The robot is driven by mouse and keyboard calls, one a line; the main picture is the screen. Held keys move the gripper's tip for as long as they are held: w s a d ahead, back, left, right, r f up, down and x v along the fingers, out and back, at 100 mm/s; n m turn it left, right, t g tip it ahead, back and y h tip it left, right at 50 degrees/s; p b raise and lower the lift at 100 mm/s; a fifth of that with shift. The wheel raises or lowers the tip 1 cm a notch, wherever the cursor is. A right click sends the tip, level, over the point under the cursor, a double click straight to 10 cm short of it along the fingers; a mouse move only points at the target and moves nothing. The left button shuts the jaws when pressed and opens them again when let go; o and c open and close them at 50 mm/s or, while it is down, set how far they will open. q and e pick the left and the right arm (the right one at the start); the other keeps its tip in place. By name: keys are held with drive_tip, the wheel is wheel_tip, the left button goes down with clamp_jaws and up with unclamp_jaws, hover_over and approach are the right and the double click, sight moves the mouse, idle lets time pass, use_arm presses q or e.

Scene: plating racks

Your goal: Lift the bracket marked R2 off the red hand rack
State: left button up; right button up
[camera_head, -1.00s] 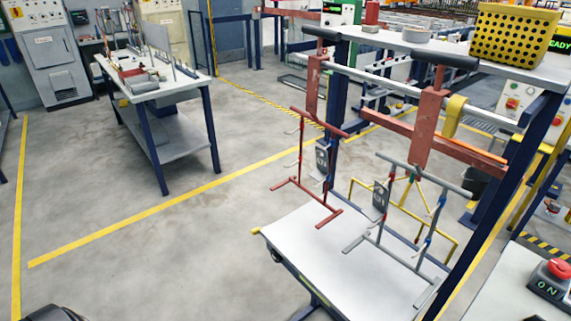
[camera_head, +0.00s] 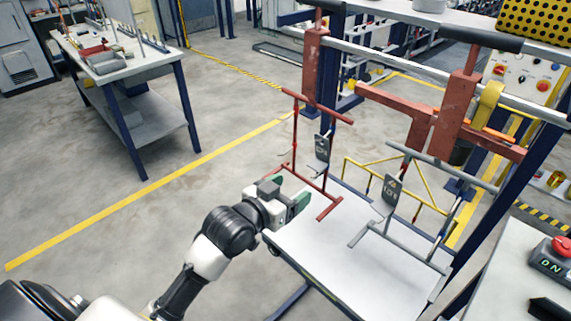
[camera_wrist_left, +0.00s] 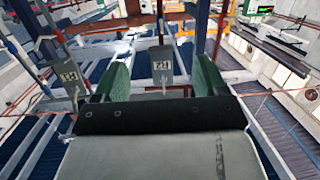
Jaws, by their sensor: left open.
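The red hand rack (camera_head: 316,187) hangs left of a grey rack (camera_head: 403,247), above a white-topped table. A grey bracket (camera_head: 321,148) with a pale mark hangs on the red rack; its mark is too small to read in the head view. A similar bracket (camera_head: 391,187) is on the grey rack. My left gripper (camera_head: 291,192) is open and empty, low and left of the red rack's bracket, with green fingertips. In the left wrist view, a bracket whose mark looks like R2 (camera_wrist_left: 160,66) shows beyond and between the open fingers. My right gripper is not in view.
The white table (camera_head: 325,262) lies under the racks. Red hangers (camera_head: 315,75) and a rail stand above. Another marked bracket (camera_wrist_left: 68,72) shows left in the left wrist view. Open floor (camera_head: 215,195) lies to the left.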

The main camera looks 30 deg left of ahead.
use_arm(q)
drive_tip(key=t+h, duration=0.1)
approach(321, 145)
drive_tip(key=f, duration=0.1)
drive_tip(key=p+x, duration=0.1)
drive_tip(key=x, duration=0.2)
drive_tip(key=p+x, duration=0.1)
drive_tip(key=x, duration=0.4)
drive_tip(key=shift+w+r+p, duration=0.3)
drive_tip(key=shift+r+p, duration=0.1)
drive_tip(key=shift+w+d+m, duration=0.3)
drive_tip(key=shift+w+d, duration=0.1)
drive_tip(key=shift+w, duration=0.35)
drive_tip(key=shift+f, duration=0.1)
drive_tip(key=c, duration=1)
drive_tip(key=shift+r+p, duration=0.2)
drive_tip(key=shift+p, duration=0.2)
